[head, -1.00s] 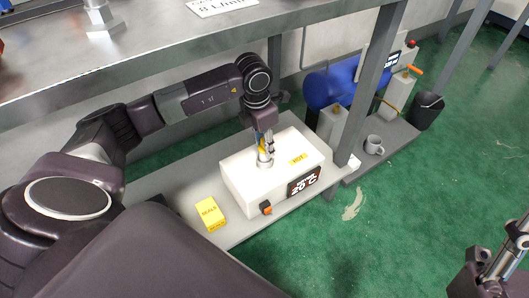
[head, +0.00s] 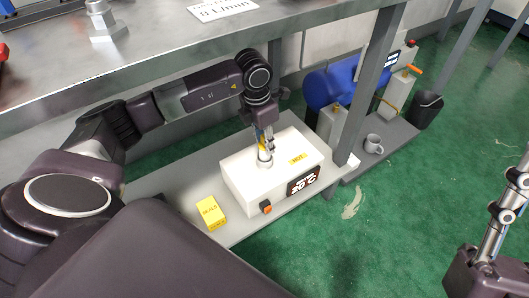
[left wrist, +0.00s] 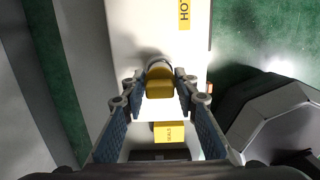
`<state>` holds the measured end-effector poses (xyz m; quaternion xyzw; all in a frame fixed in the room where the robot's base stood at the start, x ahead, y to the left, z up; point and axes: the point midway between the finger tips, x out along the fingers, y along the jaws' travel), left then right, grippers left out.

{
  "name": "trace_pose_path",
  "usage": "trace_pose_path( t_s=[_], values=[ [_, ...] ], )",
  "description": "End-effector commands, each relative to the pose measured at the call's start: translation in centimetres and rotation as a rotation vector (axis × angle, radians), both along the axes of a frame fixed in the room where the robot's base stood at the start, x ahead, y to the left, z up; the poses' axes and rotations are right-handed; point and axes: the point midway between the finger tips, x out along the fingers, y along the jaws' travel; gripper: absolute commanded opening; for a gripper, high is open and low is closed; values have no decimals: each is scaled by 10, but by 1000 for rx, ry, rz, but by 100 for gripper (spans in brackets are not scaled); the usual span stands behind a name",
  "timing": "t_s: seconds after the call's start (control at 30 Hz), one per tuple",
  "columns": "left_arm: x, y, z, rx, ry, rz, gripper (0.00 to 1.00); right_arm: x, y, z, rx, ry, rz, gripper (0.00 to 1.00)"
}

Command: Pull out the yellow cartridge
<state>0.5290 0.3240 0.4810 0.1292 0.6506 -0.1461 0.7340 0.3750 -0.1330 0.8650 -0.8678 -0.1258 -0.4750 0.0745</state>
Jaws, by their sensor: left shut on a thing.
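The yellow cartridge (left wrist: 160,84) is upright at the round socket on top of the white machine (head: 240,182). My left gripper (head: 266,150) points down over the socket and is shut on the cartridge. In the left wrist view, the fingertips lie on both sides of the yellow block, with a pale ring just beyond it. The cartridge's lower end is hidden, so I cannot tell how deep it sits. My right gripper (head: 516,190) is at the right edge, partly cut off, away from the machine; its jaw state is unclear.
The machine's display (head: 303,184) reads 20°C, beside an orange knob (head: 266,207). A yellow SEALS box (head: 211,213) lies on the grey shelf at its left. A grey post (head: 368,85) and a mug (head: 373,143) stand right.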

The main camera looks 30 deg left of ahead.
Motion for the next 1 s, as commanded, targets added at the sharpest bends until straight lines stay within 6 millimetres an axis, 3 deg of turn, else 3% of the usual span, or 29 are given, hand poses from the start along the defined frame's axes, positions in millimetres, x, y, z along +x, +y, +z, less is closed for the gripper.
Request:
trace_pose_path(
  t_s=[1.0],
  values=[
    [0, 0, 11, 0, -1, 0, 0, 34, 6, -22, -55, 179, -11, 40]
  ],
)
